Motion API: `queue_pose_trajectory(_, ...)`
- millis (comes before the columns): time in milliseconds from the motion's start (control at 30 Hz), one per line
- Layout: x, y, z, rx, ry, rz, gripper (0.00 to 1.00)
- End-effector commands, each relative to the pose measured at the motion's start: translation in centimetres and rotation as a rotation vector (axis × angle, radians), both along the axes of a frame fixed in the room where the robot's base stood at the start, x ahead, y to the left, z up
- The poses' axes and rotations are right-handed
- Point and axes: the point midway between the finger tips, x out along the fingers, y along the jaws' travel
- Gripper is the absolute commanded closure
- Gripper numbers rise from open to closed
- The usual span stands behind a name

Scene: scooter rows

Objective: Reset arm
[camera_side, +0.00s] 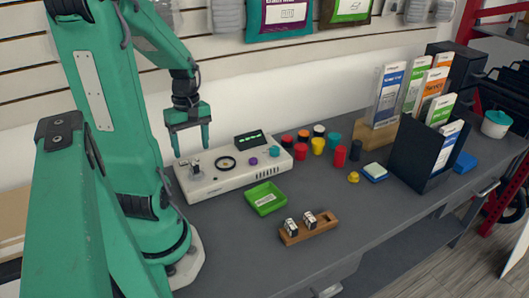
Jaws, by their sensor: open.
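My gripper (190,139) hangs at the end of my green arm, fingers pointing down and apart. It is open, with nothing visible between the fingers. It is above the left part of a white panel device (215,184) that has a dark ring, a purple knob, a teal knob and a small screen with green marks. My fingertips look apart from the device, though the exact gap is hard to judge. A small metallic part (195,167) sits on the device's left end, below my gripper.
A green tray (265,211) and a wooden holder (322,231) with two small blocks lie in front. Several coloured cylinders (339,156), a yellow knob (353,177) and a dark brochure stand (408,160) are right. The bench front (390,215) is clear.

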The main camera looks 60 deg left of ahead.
Motion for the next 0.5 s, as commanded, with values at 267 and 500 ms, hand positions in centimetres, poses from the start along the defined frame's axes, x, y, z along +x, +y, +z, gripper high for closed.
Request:
queue_pose_trajectory(267, 0.01, 0.01, 0.84, 0.001, -0.001, 0.0, 0.35)
queue_pose_trajectory(500, 0.01, -0.01, 0.84, 0.001, 0.0, -0.001, 0.35)
